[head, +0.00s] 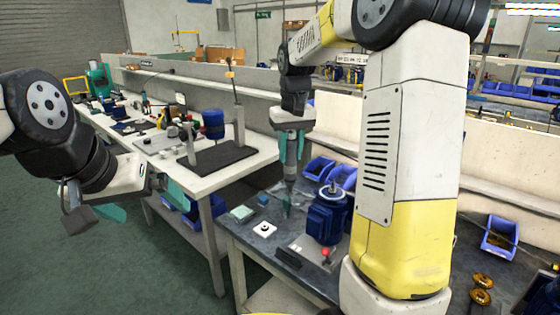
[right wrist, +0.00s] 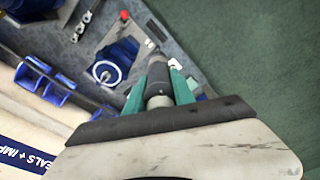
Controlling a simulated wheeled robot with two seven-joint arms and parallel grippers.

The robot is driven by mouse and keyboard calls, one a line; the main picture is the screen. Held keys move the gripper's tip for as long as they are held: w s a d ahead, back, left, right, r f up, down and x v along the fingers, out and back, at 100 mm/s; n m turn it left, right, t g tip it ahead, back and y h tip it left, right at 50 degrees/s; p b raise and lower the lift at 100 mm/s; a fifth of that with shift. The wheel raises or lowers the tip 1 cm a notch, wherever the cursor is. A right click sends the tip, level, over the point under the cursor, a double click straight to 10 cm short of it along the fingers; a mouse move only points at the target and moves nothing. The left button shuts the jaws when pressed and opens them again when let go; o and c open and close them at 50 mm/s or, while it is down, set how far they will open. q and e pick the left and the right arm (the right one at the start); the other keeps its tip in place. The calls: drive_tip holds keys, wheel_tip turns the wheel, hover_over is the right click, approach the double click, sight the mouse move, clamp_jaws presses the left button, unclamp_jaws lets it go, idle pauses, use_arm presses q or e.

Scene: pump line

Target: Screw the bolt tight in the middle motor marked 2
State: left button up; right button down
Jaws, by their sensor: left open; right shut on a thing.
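My right gripper (head: 290,147) is shut on a grey and black cylindrical tool (head: 290,171) that hangs upright, pointing down, above the near bench. The tool also shows between the teal fingers in the right wrist view (right wrist: 158,76). A blue motor (head: 325,217) with a silver top stands on the bench just right of the tool. It also shows in the right wrist view (right wrist: 116,62). No number is readable on it, and I cannot make out a bolt. My left gripper (head: 145,204) is open and empty at the left, over the floor and away from the benches.
Blue bins (head: 319,168) stand behind the motor. A green block (head: 242,213), a white plate with a black knob (head: 264,231) and a red button (head: 325,252) are on the near bench. Another blue motor (head: 212,123) stands on the farther bench. My right arm hides part of the bench.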

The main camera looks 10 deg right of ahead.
drive_tip(key=shift+r, duration=4.85)
